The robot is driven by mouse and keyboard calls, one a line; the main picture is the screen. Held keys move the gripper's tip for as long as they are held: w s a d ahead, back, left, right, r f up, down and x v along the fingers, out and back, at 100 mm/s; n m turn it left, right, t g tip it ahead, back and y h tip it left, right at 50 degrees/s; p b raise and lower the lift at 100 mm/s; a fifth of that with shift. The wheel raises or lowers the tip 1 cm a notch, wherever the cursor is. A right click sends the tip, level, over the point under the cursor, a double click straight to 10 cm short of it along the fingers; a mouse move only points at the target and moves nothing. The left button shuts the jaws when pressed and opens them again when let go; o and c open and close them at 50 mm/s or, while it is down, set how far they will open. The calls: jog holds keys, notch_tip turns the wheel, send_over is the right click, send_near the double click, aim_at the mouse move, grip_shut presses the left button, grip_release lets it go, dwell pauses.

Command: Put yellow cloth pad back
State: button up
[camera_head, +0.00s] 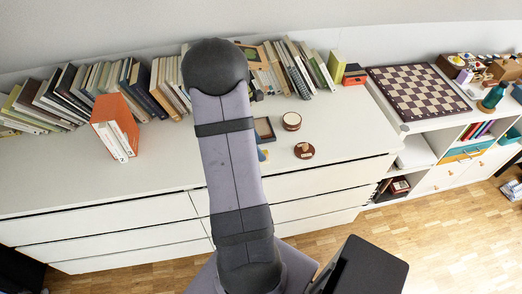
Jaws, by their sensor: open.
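I cannot pick out the yellow cloth pad for certain. A small blue and yellowish thing (262,155) lies on the white cabinet top (345,125), partly hidden by my arm. Just behind it is a dark-rimmed tray (264,130), also partly covered by my arm. My arm reaches up over the middle of the cabinet. My gripper's fingers are hidden behind the arm's dark upper joint, so I cannot see what is between or under them. The cabinet's drawer fronts (110,238) look closed where visible.
Rows of books (75,95) line the wall. An orange-covered book group (115,128) stands at left. A round wooden box (291,121) and a brown stamp-like piece (304,150) stand right of my arm. A chessboard (418,92) lies on the right shelf. The cabinet's front left is clear.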

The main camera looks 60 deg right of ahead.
jog(key=v, duration=0.7)
jog(key=shift+r+b, duration=0.2)
jog(key=shift+b, duration=0.15)
jog(key=w+a+m+t+y, duration=0.1)
jog(key=w+a+m+t, duration=0.2)
jog(key=a, duration=1.6)
jog(key=s+a+f+m+y, duration=0.1)
jog(key=s+a+m, duration=0.1)
jog(key=a, duration=0.5)
jog(key=s+a+f+m+y, duration=0.1)
jog(key=s+a+m, duration=0.2)
jog(key=a, duration=0.4)
jog(key=shift+a+f+m, duration=0.2)
jog(key=shift+m, duration=0.3)
jog(key=shift+s, duration=0.1)
notch_tip(320, 180, down, 14)
jog(key=b, duration=1.4)
